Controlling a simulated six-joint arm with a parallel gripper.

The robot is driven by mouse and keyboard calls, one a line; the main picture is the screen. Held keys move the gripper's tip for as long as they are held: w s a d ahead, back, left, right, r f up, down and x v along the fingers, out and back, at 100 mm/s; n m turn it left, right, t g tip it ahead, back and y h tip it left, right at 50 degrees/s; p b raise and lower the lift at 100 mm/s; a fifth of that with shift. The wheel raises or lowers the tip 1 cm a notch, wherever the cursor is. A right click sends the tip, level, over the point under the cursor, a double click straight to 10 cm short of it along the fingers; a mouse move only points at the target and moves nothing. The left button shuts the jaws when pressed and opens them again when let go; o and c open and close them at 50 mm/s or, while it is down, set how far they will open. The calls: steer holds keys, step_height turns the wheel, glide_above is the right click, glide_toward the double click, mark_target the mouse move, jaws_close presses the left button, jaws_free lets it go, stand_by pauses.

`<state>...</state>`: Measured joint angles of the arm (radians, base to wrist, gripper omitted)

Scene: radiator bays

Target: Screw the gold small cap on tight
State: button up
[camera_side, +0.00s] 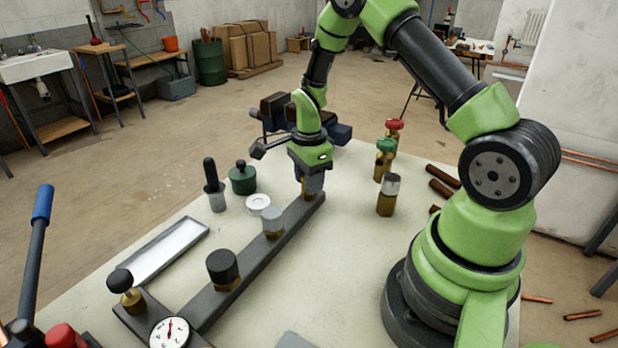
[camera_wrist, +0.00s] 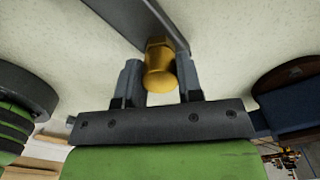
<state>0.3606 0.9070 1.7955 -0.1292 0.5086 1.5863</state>
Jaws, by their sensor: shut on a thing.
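The gold small cap (camera_wrist: 160,72) shows in the wrist view between the two fingers of my gripper (camera_wrist: 160,82). My gripper is shut on it, with one finger at each side. The cap is at the end of the dark grey rail (camera_wrist: 135,18), and a gold hexagonal part shows beside it. In the side view my gripper (camera_side: 312,186) points down over the far end of the same rail (camera_side: 205,302).
The rail also carries a silver cap (camera_side: 272,219) and a black cap (camera_side: 222,266). A pressure gauge (camera_side: 169,332) is at its near end.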

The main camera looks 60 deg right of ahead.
steer(key=m, duration=0.9)
steer(key=shift+m, duration=0.3)
steer(key=o, duration=0.9)
steer(key=shift+c, duration=0.2)
